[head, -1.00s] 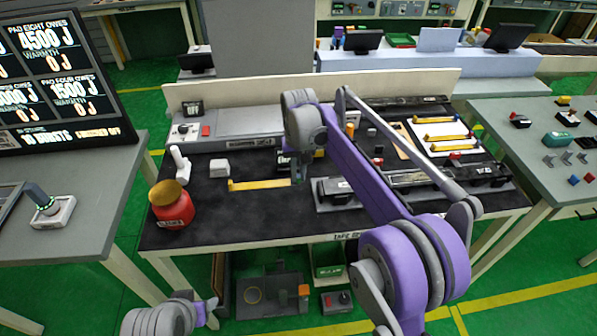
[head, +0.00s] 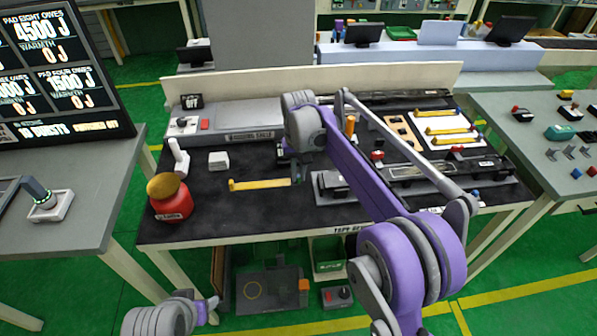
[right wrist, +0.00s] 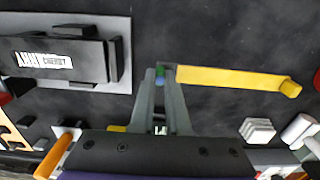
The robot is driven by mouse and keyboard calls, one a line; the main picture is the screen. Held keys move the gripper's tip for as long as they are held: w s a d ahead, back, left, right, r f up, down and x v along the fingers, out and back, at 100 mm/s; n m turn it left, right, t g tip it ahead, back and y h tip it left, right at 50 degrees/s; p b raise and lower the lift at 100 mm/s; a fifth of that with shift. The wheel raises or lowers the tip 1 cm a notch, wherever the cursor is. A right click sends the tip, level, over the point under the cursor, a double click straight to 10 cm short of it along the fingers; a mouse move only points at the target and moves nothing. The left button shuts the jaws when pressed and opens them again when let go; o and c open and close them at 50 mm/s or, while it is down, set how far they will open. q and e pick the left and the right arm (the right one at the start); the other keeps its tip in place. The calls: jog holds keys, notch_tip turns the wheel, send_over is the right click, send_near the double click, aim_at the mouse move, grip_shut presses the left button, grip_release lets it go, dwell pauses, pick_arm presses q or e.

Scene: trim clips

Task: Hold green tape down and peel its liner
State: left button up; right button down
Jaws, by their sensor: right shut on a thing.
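A long yellow strip (head: 258,184) lies on the dark bench mat, left of my right arm. In the right wrist view the yellow strip (right wrist: 225,77) runs rightward from the fingertips and has a raised, rolled far end. A small green piece with blue below it (right wrist: 160,74) shows at its near end, between the fingertips. My right gripper (right wrist: 160,80) is shut on this green end; it also shows in the head view (head: 297,177), partly hidden by its own wrist. Whether any liner has lifted cannot be told. My left gripper is not in view.
A red jar (head: 172,205) with a gold lid and a white block (head: 218,160) stand left on the bench. A dark labelled fixture (right wrist: 62,58) sits beside the gripper. More yellow strips (head: 447,130) lie on a white panel at right.

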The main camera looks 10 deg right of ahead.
aim_at(299, 184)
jog(key=shift+f+b, duration=1)
jog(key=shift+f, duration=1.2)
jog(key=shift+f, duration=0.15)
dwell(0.3)
